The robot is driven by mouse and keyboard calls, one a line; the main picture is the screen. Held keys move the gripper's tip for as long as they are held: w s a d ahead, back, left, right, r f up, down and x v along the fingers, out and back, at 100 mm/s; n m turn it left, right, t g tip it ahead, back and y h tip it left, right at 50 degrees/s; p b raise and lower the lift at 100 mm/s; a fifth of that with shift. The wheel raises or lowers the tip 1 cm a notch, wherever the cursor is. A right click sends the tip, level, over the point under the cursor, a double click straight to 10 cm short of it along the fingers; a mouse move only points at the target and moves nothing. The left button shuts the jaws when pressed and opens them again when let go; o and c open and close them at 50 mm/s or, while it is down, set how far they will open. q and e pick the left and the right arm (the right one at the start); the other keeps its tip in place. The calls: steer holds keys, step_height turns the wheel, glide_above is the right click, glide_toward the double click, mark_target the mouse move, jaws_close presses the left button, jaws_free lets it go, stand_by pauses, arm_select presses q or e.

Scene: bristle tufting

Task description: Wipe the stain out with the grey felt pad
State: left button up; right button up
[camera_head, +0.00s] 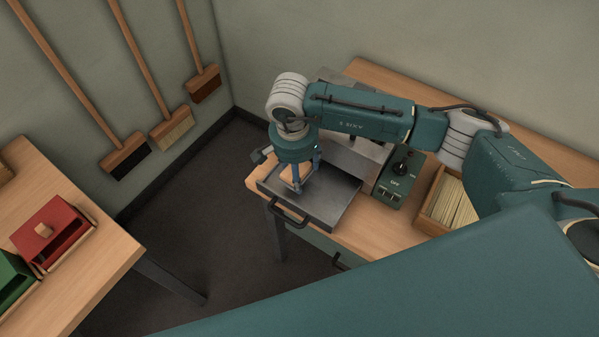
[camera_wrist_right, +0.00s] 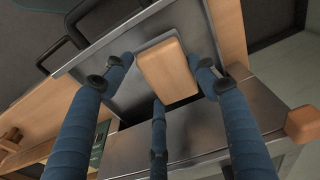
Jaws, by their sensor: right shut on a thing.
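My right gripper (camera_head: 297,186) points down over the steel tray (camera_head: 325,212) at the left end of the right-hand bench. Its blue fingers (camera_wrist_right: 160,85) are shut on the felt pad, a wooden block (camera_wrist_right: 168,70) with a thin grey layer showing at its edge. The pad's wooden back also shows between the fingers in the head view (camera_head: 287,174). The pad is low over the tray; I cannot tell whether it touches. I see no stain; the pad and fingers hide part of the tray. My left gripper is not in view.
A green switch box (camera_head: 398,180) and a wooden box of bristles (camera_head: 450,203) stand right of the tray. A black handle (camera_head: 290,217) sticks out at its front. The left bench (camera_head: 85,270) holds a red box (camera_head: 52,233) and a green box (camera_head: 14,277). Brooms (camera_head: 125,155) line the wall.

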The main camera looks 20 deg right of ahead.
steer(key=shift+r+p, duration=0.35)
steer(key=shift+r, duration=0.9)
steer(key=shift+r+p, duration=0.35)
steer(key=shift+r, duration=1.15)
